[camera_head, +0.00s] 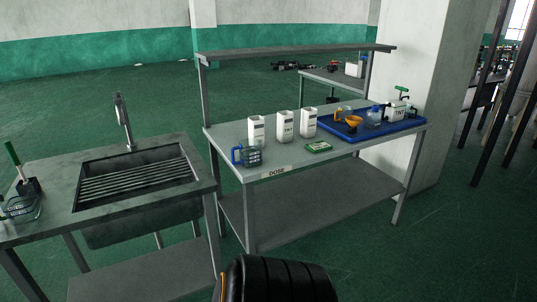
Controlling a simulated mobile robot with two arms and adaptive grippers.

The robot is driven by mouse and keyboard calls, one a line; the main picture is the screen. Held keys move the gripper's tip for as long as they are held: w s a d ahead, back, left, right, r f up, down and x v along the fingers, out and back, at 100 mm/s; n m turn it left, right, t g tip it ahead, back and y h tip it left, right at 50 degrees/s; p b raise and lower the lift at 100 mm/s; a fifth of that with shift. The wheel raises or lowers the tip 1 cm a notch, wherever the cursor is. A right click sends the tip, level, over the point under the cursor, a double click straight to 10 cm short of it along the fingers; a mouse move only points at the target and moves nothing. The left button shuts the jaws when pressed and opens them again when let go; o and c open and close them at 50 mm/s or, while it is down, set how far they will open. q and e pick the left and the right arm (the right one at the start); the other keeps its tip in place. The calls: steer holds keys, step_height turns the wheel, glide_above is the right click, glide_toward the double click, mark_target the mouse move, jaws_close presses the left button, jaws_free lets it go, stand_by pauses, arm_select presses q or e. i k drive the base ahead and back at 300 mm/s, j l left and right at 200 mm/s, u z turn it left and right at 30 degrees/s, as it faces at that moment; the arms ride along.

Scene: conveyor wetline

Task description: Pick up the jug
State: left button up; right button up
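A clear jug with a blue handle (249,156) stands upright at the front left corner of the metal table (232,136), above the "DOSE" label. Its handle points left. Neither of my grippers is in view, and nothing is touching the jug.
Three white containers (285,126) stand in a row behind the jug, with a small green item (318,147) to the right. A blue tray (410,126) holds an orange funnel (354,121), bottles and a white canister (398,112). An overhead shelf (300,52) spans the table. A sink (135,182) stands left.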

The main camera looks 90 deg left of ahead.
mark_target(250, 149)
steer(key=u, duration=2.9)
steer(key=i+l, duration=0.2)
steer(key=l, duration=0.15)
steer(key=i+l+u, duration=0.1)
steer(key=l, duration=0.25)
steer(key=i+l, duration=0.3)
steer(key=i+l+u, duration=0.1)
steer(key=l, duration=0.35)
steer(key=i+l+u, duration=0.1)
steer(key=i+l, duration=0.15)
steer(key=l, duration=0.15)
